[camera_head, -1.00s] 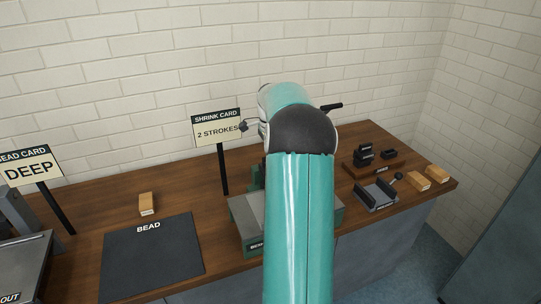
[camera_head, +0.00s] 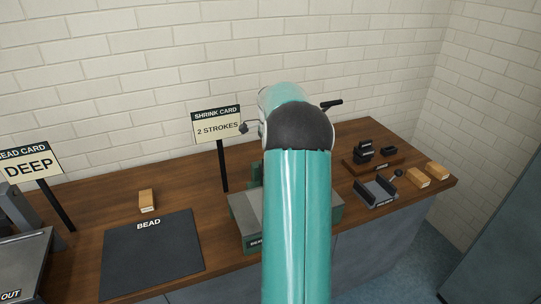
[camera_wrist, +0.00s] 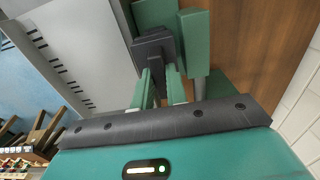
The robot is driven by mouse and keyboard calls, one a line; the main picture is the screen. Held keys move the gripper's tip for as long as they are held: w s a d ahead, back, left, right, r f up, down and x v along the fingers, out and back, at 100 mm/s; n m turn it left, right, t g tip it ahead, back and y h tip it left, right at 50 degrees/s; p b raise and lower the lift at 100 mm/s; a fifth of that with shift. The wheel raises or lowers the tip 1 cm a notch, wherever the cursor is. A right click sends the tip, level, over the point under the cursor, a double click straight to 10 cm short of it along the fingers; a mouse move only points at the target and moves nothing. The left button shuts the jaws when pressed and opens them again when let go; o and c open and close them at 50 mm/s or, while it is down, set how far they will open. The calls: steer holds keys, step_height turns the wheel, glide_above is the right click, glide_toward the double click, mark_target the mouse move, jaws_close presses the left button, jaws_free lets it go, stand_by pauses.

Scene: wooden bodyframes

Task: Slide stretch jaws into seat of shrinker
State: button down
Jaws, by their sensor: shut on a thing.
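In the wrist view my gripper (camera_wrist: 161,88) is shut on a dark grey stepped block (camera_wrist: 153,50), which I take for the stretch jaws. The block is against or very close to the green shrinker (camera_wrist: 195,45); I cannot tell whether it sits in the seat. In the head view the shrinker (camera_head: 245,216), green with a grey top, stands on the bench behind my teal arm. My arm hides most of it, as well as my gripper and the held block.
A rack (camera_head: 373,165) with several dark blocks stands at the right. In front of it is a grey holder (camera_head: 376,192) with a small lever. Wooden blocks (camera_head: 418,178) lie at the right edge. A dark BEAD mat (camera_head: 152,255) and the SHRINK CARD sign (camera_head: 216,126) are at the left.

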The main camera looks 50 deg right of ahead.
steer(key=shift+f, duration=0.7)
steer(key=c, duration=1.4)
jaws_free()
steer(key=shift+o, duration=0.4)
steer(key=shift+f, duration=0.2)
step_height(320, 180, up, 14)
